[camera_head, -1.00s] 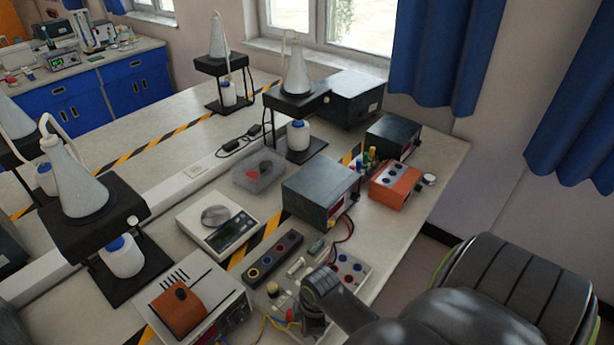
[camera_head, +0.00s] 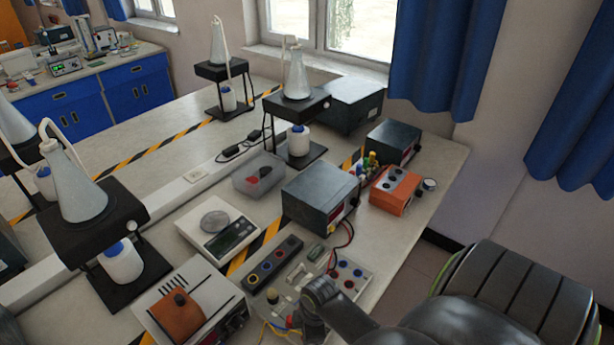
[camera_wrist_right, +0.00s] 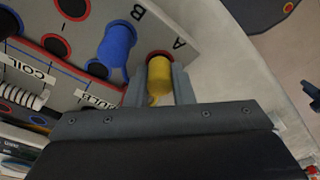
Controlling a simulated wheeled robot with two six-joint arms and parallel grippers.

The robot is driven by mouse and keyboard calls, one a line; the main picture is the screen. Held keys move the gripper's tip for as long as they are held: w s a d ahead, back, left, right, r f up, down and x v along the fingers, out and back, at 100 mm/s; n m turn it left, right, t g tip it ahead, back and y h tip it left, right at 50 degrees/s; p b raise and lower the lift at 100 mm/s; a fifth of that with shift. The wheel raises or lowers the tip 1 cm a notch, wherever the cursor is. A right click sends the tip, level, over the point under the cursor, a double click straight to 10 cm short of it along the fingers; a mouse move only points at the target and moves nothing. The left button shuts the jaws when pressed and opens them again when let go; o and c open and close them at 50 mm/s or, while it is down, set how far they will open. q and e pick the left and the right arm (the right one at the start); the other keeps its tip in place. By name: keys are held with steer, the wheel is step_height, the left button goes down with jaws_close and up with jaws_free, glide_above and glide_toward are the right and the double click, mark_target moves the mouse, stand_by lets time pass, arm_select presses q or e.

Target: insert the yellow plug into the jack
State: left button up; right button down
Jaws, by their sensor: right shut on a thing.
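The yellow plug (camera_wrist_right: 139,78) is between the fingertips of my right gripper (camera_wrist_right: 158,84), which is shut on it. In the right wrist view its front end is at the red-ringed jack (camera_wrist_right: 158,54) beside the letter A. The plug covers most of that jack, so I cannot tell how deep it sits. A blue plug (camera_wrist_right: 113,50) stands near the letter B on the same panel (camera_wrist_right: 180,25). In the head view my right gripper (camera_head: 312,318) is over the panel at the bottom, and the plug is hidden there. My left gripper is out of view.
A dark socket strip (camera_head: 272,267) and a power supply (camera_head: 318,190) with red and black leads stand close behind the panel. An orange-topped box (camera_head: 185,313) is to the left. Bare table (camera_head: 405,255) lies to the right.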

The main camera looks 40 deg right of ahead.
steer(key=shift+f, duration=0.1)
steer(key=c, duration=1.2)
jaws_free()
steer(key=shift+o, duration=0.6)
steer(key=o, duration=0.3)
steer(key=shift+r+p, duration=0.9)
steer(key=shift+r, duration=2.35)
steer(key=shift+s, duration=0.1)
